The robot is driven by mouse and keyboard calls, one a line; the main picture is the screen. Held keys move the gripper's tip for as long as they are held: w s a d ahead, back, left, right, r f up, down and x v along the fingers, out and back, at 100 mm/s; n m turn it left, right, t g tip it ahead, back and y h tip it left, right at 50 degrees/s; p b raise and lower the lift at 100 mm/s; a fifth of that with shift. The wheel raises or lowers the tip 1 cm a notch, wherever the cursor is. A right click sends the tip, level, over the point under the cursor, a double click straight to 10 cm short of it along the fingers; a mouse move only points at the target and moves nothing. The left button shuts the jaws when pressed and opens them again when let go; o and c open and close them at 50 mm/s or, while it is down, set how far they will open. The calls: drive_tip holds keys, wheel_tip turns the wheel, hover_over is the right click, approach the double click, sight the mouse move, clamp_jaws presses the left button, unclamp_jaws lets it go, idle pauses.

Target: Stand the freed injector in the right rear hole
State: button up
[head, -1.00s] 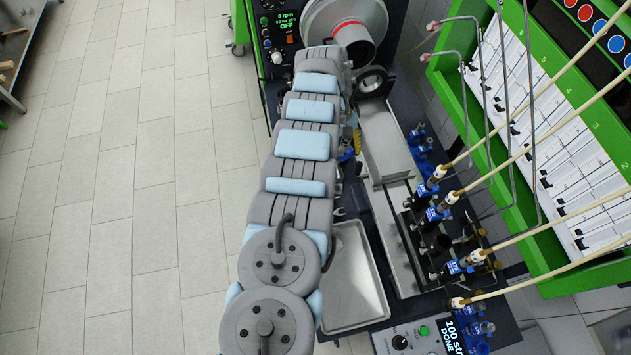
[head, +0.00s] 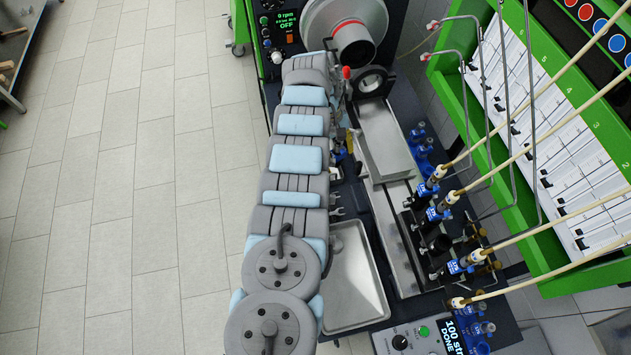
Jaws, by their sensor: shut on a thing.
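My arm reaches up the picture to the machine's round housing, and its far end hides my gripper and whatever it holds. I cannot pick out the freed injector with certainty. A small red-tipped piece (head: 346,73) shows just right of the arm's far end. Injectors with blue labelled bodies stand in a row at the right, one of them a labelled injector (head: 460,266) with a pale line on it. More blue injectors (head: 420,140) stand farther back. I cannot tell which hole is the right rear one.
A shiny metal tray (head: 352,290) lies right of the arm, with a long metal block (head: 385,140) behind it. Pale lines and bent steel pipes cross above the injectors to the green-framed panel (head: 560,170). A control box (head: 415,340) stands at the front. The floor (head: 120,200) at left is clear.

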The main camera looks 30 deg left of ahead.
drive_tip(key=shift+a+f, duration=0.1)
drive_tip(key=shift+a, duration=0.1)
drive_tip(key=shift+s+a+f+n, duration=0.2)
drive_tip(key=shift+a+f+n, duration=0.05)
drive_tip(key=shift+n, duration=0.15)
drive_tip(key=s+a+f+n+t+y+b, duration=0.1)
drive_tip(key=s+a+f+n+t, duration=0.15)
drive_tip(key=s+f+n, duration=0.45)
drive_tip(key=s+a+f+n+t+b, duration=0.1)
drive_tip(key=s+a+f+n+t, duration=0.15)
drive_tip(key=s+f+n, duration=0.5)
drive_tip(key=shift+m, duration=0.85)
drive_tip(key=shift+w+a+f+b, duration=1.3)
drive_tip(key=shift+w+b, duration=0.25)
drive_tip(key=shift+b, duration=1.15)
drive_tip(key=shift+w+a+f+b, duration=1.3)
drive_tip(key=shift+w+b, duration=0.25)
drive_tip(key=shift+b, duration=1.1)
drive_tip(key=shift+w+a+f+b, duration=1.3)
drive_tip(key=shift+w+b, duration=0.25)
drive_tip(key=shift+b, duration=1.15)
